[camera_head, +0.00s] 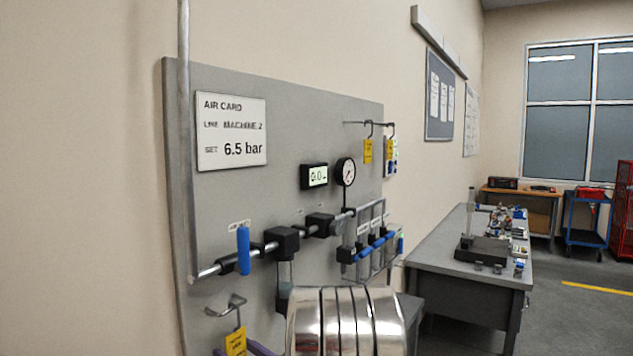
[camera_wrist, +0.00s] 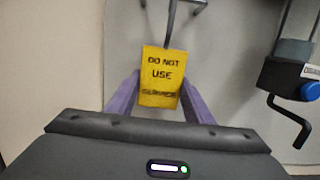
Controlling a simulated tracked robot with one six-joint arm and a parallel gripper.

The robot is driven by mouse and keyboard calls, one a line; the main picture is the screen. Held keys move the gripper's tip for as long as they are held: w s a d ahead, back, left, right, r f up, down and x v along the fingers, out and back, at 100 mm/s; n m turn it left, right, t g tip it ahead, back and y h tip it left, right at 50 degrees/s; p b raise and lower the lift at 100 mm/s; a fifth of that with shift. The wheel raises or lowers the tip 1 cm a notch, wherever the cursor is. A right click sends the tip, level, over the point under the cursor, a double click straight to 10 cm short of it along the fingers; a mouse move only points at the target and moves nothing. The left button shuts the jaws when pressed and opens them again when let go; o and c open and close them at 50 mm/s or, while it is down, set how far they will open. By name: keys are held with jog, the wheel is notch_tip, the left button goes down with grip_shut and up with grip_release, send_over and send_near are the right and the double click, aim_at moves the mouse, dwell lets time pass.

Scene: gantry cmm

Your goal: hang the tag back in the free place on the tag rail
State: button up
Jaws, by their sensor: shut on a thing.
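A yellow tag (camera_wrist: 161,62) with black "DO NOT USE" lettering stands between the purple fingers of my gripper (camera_wrist: 161,84) in the wrist view, and my gripper is shut on it. In the head view this tag (camera_head: 236,342) is at the bottom, with a grey metal hook (camera_head: 226,305) above it. I cannot tell whether that hook bears on a peg of the panel. The tag rail (camera_head: 355,122) sticks out high at the panel's right side. Two yellow tags hang there, a left one (camera_head: 367,151) and a right one (camera_head: 390,150).
The grey panel (camera_head: 230,75) carries an air line with a blue-handled valve (camera_head: 243,250), a digital display (camera_head: 315,176) and a round gauge (camera_head: 346,172). A black crank-shaped part (camera_wrist: 290,115) is right of my gripper. A grey bench (camera_head: 450,250) stands farther right.

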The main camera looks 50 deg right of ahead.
jog(key=shift+c, duration=0.5)
jog(key=shift+r, duration=0.7)
jog(key=shift+r, duration=0.7)
jog(key=shift+r, duration=0.1)
jog(key=s, duration=1)
jog(key=shift+d, duration=0.15)
dwell(0.7)
jog(key=shift+s, duration=0.15)
